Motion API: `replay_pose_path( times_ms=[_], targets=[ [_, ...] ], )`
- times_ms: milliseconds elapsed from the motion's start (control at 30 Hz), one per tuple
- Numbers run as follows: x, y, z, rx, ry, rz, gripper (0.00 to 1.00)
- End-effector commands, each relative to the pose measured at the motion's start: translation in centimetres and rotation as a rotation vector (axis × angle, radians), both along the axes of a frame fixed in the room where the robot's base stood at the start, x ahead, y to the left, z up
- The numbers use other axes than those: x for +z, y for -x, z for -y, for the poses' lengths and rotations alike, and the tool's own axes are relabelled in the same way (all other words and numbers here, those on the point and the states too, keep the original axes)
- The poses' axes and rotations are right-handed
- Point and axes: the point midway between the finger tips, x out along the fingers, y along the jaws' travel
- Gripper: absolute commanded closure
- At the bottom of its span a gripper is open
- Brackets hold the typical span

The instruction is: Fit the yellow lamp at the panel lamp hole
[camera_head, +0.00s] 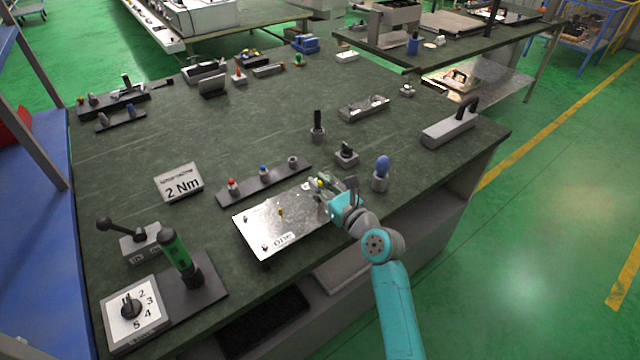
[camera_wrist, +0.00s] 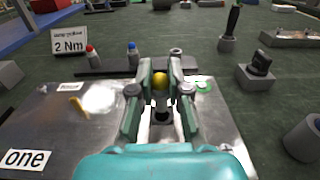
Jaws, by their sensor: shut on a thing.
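The yellow lamp (camera_wrist: 160,81) is held between the fingertips of my gripper (camera_wrist: 155,90), above the metal panel. In the head view the lamp (camera_head: 320,183) is a small yellow spot at my gripper (camera_head: 328,190). The panel (camera_head: 265,232) is a shiny plate near the front of the bench; it also shows in the wrist view (camera_wrist: 60,125). A dark round hole (camera_wrist: 162,118) shows between my fingers, nearer the camera than the lamp. A green ring (camera_wrist: 204,86) lies just right of my right finger. The lower part of the lamp is hard to make out.
A dark rack (camera_head: 262,184) behind the panel holds a red lamp (camera_head: 232,186) and a blue lamp (camera_head: 263,170). A yellow toggle (camera_head: 281,212) sticks up from the panel. A blue-handled tool (camera_head: 382,166) and a dark knob block (camera_head: 346,155) stand close to my gripper.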

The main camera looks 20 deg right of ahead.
Motion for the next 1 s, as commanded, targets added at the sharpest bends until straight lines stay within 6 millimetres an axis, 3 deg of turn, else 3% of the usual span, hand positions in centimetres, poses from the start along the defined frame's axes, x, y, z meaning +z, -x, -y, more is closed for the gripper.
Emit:
replay_pose_path(
  times_ms=[1000],
  targets=[
    [-1.9, 0.0, 0.0, 0.000, 0.000, -0.001, 0.99]
  ],
)
